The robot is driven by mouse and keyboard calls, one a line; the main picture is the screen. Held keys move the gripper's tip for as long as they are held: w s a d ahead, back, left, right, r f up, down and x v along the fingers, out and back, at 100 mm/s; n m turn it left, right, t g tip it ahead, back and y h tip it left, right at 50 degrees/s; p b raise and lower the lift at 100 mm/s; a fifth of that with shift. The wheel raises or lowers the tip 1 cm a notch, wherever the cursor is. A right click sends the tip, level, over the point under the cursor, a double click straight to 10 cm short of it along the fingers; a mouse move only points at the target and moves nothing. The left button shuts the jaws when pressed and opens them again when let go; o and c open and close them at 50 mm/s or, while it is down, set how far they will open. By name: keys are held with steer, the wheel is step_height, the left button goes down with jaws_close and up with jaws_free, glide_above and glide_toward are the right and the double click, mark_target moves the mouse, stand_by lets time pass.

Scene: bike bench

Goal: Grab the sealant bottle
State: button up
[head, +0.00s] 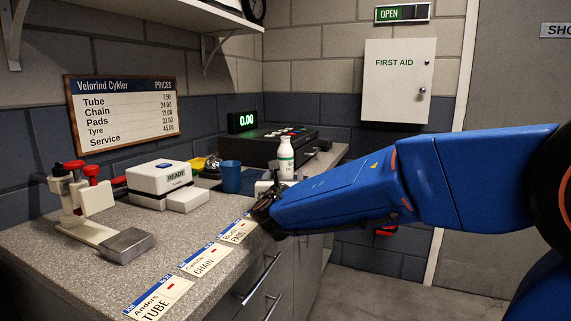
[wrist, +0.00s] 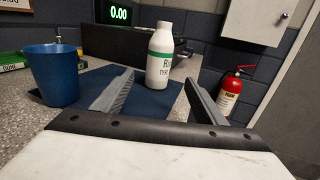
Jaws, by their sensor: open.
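The sealant bottle, a white bottle with a green band (head: 286,160), stands upright on the counter near its back right, just beyond my gripper in the head view. In the wrist view the white bottle (wrist: 161,62) stands upright ahead, framed between the two fingers. My gripper (wrist: 160,88) is open and empty, with its fingertips short of the bottle or level with its near side; the exact gap cannot be told. In the head view my gripper (head: 263,205) is low over the counter's front edge, and the bottle's lower part is partly hidden by my arm.
A blue cup (wrist: 54,75) stands left of the fingers. A dark blue mat (wrist: 92,92) lies under the bottle. The cash register (head: 262,148) is behind it. A red fire extinguisher (wrist: 230,96) is on the right.

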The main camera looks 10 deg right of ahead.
mark_target(286, 166)
steer(key=x, duration=0.8)
steer(key=shift+w+d, duration=0.15)
steer(key=shift+w, duration=0.05)
steer(key=shift+a+r+x, duration=0.1)
steer(key=shift+r+x, duration=0.05)
steer(key=shift+x, duration=1.2)
steer(key=shift+a+r+x, duration=0.1)
steer(key=shift+r+x, duration=0.05)
steer(key=shift+x, duration=1.2)
steer(key=c, duration=1.3)
